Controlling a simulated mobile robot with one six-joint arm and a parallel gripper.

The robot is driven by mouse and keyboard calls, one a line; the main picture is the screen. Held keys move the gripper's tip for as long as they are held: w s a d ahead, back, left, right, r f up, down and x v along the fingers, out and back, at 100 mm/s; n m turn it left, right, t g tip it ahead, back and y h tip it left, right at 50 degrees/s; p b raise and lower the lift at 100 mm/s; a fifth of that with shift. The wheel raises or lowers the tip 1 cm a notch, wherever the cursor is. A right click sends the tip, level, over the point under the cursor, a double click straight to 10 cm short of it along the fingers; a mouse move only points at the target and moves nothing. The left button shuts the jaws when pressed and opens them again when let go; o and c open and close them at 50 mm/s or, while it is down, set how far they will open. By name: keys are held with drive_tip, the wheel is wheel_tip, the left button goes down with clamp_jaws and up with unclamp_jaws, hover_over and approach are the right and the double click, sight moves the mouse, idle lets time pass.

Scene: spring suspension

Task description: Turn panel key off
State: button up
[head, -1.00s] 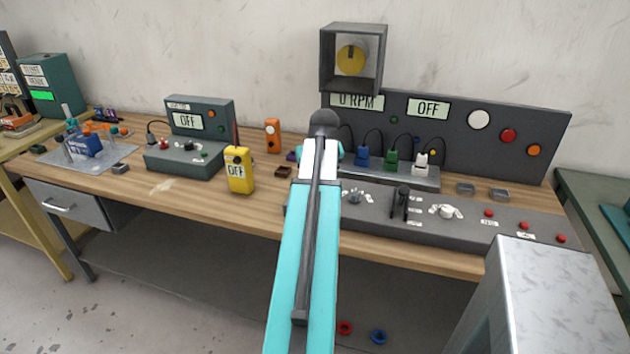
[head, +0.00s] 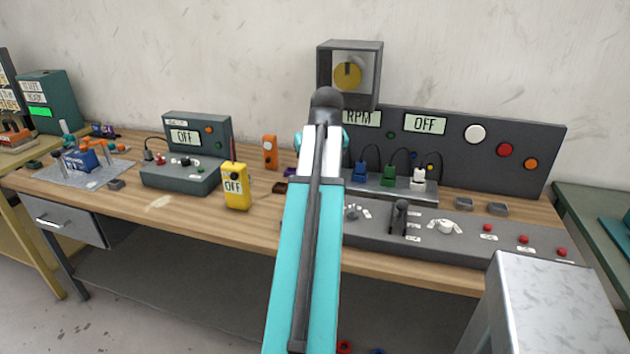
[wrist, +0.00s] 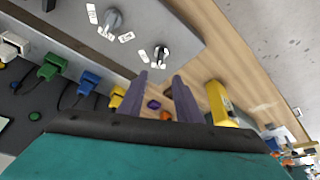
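The dark control panel (head: 480,230) lies along the right front of the bench. In the head view my arm hides most of the gripper.
A black lever (head: 400,216), a white knob (head: 445,226) and several red buttons stand right of the small knob. Blue, green and white plugs (head: 388,175) sit behind. A yellow meter (head: 236,187) stands left of my arm. A box with a yellow dial (head: 348,74) rises above.

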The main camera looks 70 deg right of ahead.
drive_tip(key=shift+v, duration=0.9)
